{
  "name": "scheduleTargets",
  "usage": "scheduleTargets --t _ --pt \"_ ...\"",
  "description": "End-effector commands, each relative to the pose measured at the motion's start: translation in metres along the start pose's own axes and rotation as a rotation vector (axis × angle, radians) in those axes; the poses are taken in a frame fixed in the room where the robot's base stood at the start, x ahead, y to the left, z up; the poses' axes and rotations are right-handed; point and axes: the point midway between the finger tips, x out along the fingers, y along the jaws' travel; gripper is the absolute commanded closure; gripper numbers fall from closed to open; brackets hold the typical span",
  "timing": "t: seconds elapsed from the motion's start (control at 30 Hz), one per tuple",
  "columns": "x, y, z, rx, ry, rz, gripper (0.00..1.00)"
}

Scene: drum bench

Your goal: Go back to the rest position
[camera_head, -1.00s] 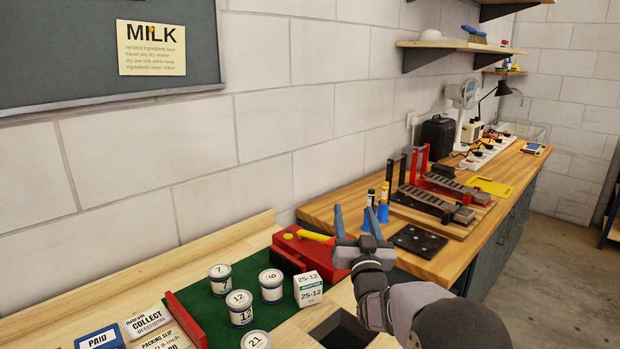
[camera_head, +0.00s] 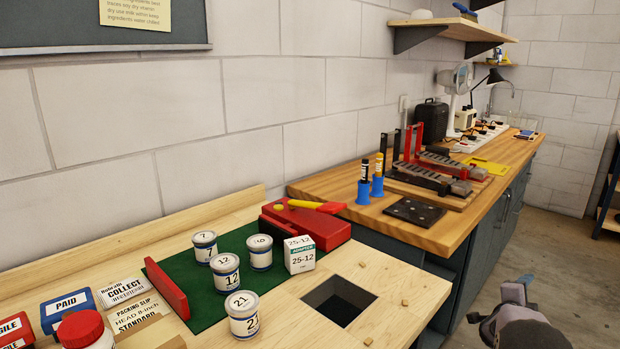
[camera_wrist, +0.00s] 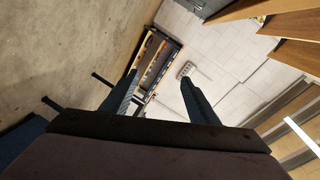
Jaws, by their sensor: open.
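My gripper (camera_head: 503,300) is at the lower right in the head view, out over the floor beside the benches. It is clear of every bench top and holds nothing. In the wrist view its two blue-grey fingers (camera_wrist: 157,97) stand wide apart with nothing between them. The wrist view looks toward a far part of the room, with floor, wall and shelving.
The near bench holds numbered cans (camera_head: 227,272), a white box (camera_head: 300,255), a red block with a yellow handle (camera_head: 310,222) and a square hole (camera_head: 340,301). The far wooden bench (camera_head: 440,235) carries racks and blue holders (camera_head: 363,192). The floor (camera_head: 560,240) at right is open.

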Motion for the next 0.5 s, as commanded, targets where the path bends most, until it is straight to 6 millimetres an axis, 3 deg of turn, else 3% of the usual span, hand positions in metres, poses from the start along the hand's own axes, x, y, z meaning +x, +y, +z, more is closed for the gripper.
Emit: scheduleTargets --t 0.03,0.17,0.27,0.37,0.5 --pt "0.007 0.047 0.004 0.026 -0.022 0.056 0.46" --pt "0.005 0.135 0.02 0.068 -0.115 0.203 0.46" --pt "-0.012 0.199 0.038 0.062 -0.204 0.321 0.46" --pt "-0.04 0.257 0.058 0.023 -0.3 0.442 0.46" --pt "-0.096 0.331 0.081 -0.072 -0.436 0.619 0.46"
